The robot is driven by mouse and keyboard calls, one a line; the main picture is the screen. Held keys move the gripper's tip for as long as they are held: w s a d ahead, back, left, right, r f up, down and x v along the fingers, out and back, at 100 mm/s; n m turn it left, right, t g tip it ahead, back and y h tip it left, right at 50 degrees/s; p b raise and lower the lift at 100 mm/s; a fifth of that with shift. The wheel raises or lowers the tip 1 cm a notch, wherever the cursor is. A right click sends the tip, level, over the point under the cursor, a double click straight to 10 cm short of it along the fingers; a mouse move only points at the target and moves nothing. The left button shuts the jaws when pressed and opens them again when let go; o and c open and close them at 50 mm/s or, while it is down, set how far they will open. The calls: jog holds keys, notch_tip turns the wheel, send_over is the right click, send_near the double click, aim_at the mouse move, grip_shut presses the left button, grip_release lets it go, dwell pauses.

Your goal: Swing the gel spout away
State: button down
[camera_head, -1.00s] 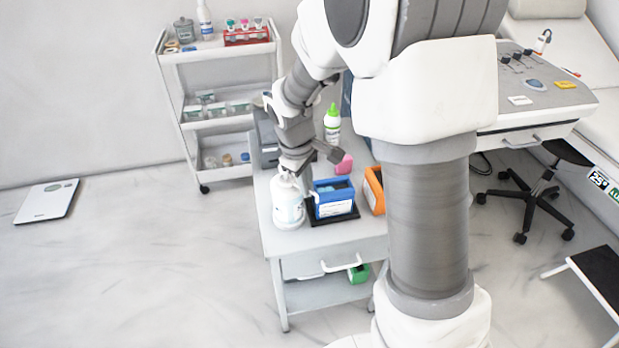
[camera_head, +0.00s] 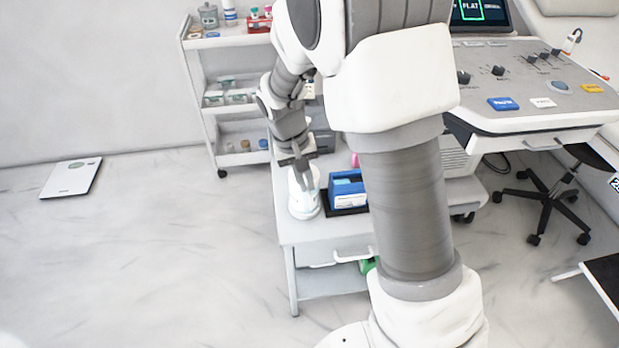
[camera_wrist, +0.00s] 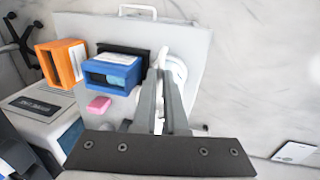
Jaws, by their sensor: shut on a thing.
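The white gel bottle (camera_head: 303,203) stands on the left front part of the small grey table (camera_head: 312,231). My gripper (camera_head: 302,182) points down over its top, and the fingers hide most of the spout. In the wrist view my gripper (camera_wrist: 165,80) has its two long grey fingers close together at the bottle's top. A white curved part of the bottle (camera_wrist: 179,70) shows just beyond and right of the fingertips. The gripper is shut on the spout, though the grip itself is mostly hidden.
A blue box (camera_head: 347,187) stands close right of the bottle on a black mat (camera_wrist: 108,48). A pink block (camera_wrist: 98,104) and an orange box (camera_wrist: 62,62) are nearby.

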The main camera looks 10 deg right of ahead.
jog(key=shift+a, duration=0.15)
dwell(0.4)
jog(key=c, duration=1)
grip_release()
jog(key=shift+o, duration=0.2)
jog(key=shift+r, duration=0.1)
jog(key=a+r+p, duration=0.3)
jog(key=r+p, duration=0.2)
jog(key=r, duration=1.2)
jog(key=shift+a, duration=0.2)
